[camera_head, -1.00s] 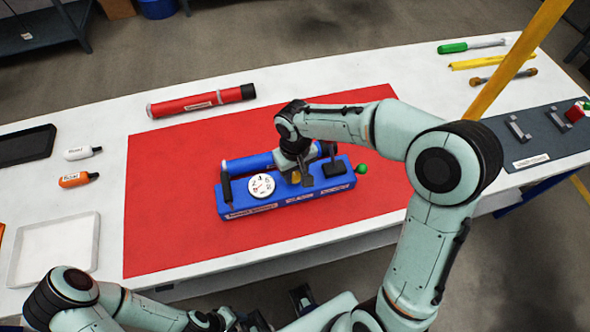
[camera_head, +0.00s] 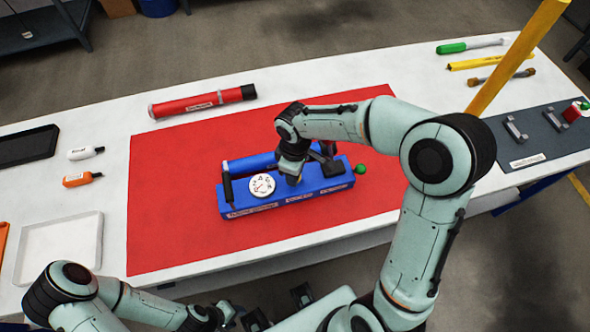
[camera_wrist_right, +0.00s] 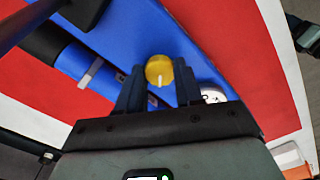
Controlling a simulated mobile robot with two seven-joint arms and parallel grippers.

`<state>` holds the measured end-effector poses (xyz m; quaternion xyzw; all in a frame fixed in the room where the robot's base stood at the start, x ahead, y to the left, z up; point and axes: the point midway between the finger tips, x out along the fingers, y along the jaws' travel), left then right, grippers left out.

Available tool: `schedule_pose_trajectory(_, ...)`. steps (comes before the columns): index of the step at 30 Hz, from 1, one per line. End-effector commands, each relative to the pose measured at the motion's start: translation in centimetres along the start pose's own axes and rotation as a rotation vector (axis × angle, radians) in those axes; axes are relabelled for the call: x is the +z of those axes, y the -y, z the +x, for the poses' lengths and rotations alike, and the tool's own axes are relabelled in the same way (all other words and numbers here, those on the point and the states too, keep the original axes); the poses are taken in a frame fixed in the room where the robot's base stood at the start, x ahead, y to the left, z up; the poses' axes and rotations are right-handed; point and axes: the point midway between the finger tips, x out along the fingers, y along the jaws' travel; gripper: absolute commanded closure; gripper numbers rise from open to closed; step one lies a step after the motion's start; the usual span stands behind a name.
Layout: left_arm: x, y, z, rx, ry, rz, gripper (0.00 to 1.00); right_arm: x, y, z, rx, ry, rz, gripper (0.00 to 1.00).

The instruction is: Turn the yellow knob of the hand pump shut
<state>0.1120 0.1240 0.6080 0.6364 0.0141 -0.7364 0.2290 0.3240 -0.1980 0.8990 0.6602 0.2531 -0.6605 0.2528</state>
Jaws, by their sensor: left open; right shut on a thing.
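The hand pump (camera_head: 240,207) is a blue block with a blue cylinder (camera_head: 250,162), a white round gauge (camera_head: 262,185) and a green ball (camera_head: 361,169) at its right end. My right gripper (camera_head: 293,178) reaches down onto it, just right of the gauge. In the right wrist view the yellow knob (camera_wrist_right: 159,69), with a pale line on its top, sits between the two dark fingers of the right gripper (camera_wrist_right: 159,88), which is shut on it. In the head view the knob is mostly hidden by the gripper. My left gripper (camera_head: 230,315) is open and empty at the bottom edge, away from the pump.
The pump stands on a red mat (camera_head: 170,220) on a white table. A red cylinder (camera_head: 200,102) lies behind it. Two small bottles, a black tray (camera_head: 25,146) and a white tray (camera_head: 60,215) are at left. Tools and a grey panel (camera_head: 545,160) are at right.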

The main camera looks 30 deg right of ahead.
Motion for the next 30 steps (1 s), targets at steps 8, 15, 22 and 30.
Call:
schedule_pose_trajectory(8, -0.04, -0.06, -0.13, 0.000, -0.001, 0.000, 0.57, -0.07, -0.04, -0.11, 0.002, -0.003, -0.037, 0.95)
schedule_pose_trajectory(15, -0.04, -0.06, -0.12, 0.000, -0.001, 0.000, 0.57, -0.07, -0.04, -0.11, 0.002, -0.003, -0.038, 0.95)
schedule_pose_trajectory(22, -0.04, -0.06, -0.12, 0.000, -0.001, 0.000, 0.57, -0.05, -0.03, -0.09, 0.002, -0.002, -0.038, 0.39)
schedule_pose_trajectory(30, -0.04, -0.06, -0.13, 0.000, -0.001, 0.000, 0.57, -0.03, -0.03, -0.18, 0.001, -0.001, -0.037, 0.39)
